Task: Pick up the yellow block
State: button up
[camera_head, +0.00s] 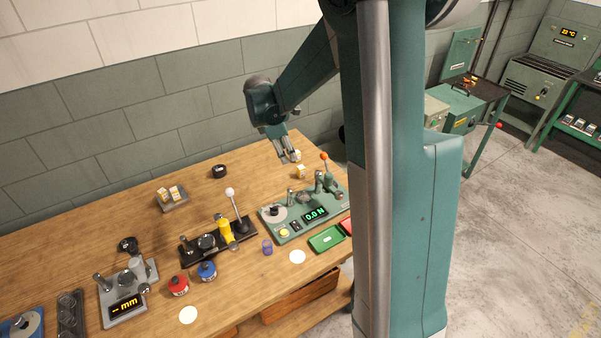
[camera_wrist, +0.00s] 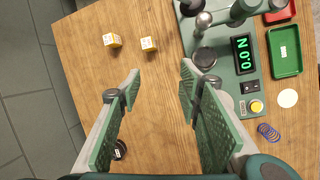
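Two small yellow blocks with white faces lie on the wooden bench; I cannot tell which one the task means. In the wrist view one block (camera_wrist: 112,40) is at the upper left and the other block (camera_wrist: 149,44) is just right of it, beyond the fingertips. In the head view one block (camera_head: 301,171) sits behind the green tester, and the other (camera_head: 297,155) is beside my fingers. My gripper (camera_head: 289,158) hangs above the bench by the blocks. In the wrist view its fingers (camera_wrist: 161,72) are wide apart with nothing between them.
The green force tester (camera_head: 315,210) with levers stands close to the blocks. Green (camera_head: 327,239) and red trays lie before it. A grey holder (camera_head: 174,203) with similar blocks, a black roll (camera_head: 219,171) and a black lever fixture (camera_head: 218,243) are further left. Bare wood surrounds the blocks.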

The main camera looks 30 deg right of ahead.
aim_at(301, 167)
jog(key=w+d+f+n+g, duration=0.1)
jog(key=w+d+f+n, duration=0.2)
jog(key=d+f, duration=0.3)
notch_tip(301, 167, down, 4)
jog(key=shift+w+r, duration=0.2)
jog(key=shift+w, duration=0.5)
jog(key=shift+d+f+h, duration=0.15)
jog(key=shift+d+f, duration=0.15)
jog(key=shift+f, duration=0.3)
jog(key=shift+d+f+h, duration=0.15)
jog(key=shift+d+f, duration=0.1)
jog(key=shift+f, duration=0.35)
jog(key=shift+b+x, duration=0.3)
jog(key=shift+x, duration=2.3)
jog(key=shift+d+r, duration=0.1)
jog(key=shift+d, duration=0.05)
jog(key=shift+c, duration=0.3)
jog(key=c, duration=0.9)
